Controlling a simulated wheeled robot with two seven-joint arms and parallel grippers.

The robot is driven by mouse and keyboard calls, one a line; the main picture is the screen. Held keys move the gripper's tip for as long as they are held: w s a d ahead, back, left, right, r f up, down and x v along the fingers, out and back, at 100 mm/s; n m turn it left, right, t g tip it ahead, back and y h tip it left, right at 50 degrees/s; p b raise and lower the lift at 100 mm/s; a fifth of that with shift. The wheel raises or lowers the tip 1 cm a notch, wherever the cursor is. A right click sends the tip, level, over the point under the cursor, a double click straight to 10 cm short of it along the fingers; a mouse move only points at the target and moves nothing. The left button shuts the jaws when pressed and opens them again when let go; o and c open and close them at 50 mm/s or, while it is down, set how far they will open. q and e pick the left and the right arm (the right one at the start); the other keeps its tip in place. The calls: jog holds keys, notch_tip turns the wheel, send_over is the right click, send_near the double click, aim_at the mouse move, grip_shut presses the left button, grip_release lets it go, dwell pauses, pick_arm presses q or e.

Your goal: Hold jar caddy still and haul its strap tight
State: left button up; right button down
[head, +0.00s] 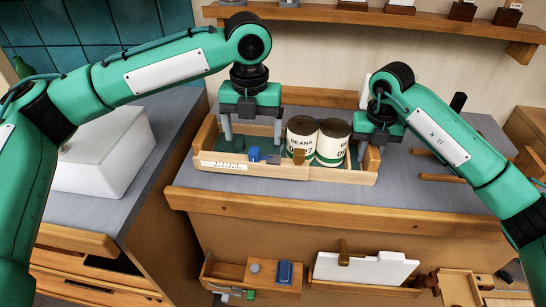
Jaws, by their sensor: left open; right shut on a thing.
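The jar caddy (235,168) is a long, low wooden tray on the grey counter, with a marked white strip on its front left. My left gripper (252,138) is open, fingers pointing down over the caddy's left half. My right gripper (364,155) is shut at the caddy's right end, apparently on its end wall; the contact is partly hidden.
A white box (100,150) stands on the left counter. A wooden shelf (390,17) with small items runs along the back wall. Below the counter are a wooden tray (230,272) with small parts and a white board (365,268). The grey counter front is clear.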

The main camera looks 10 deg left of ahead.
aim_at(254, 149)
pick_arm(q)
jog(key=shift+f, duration=2.3)
grip_shut()
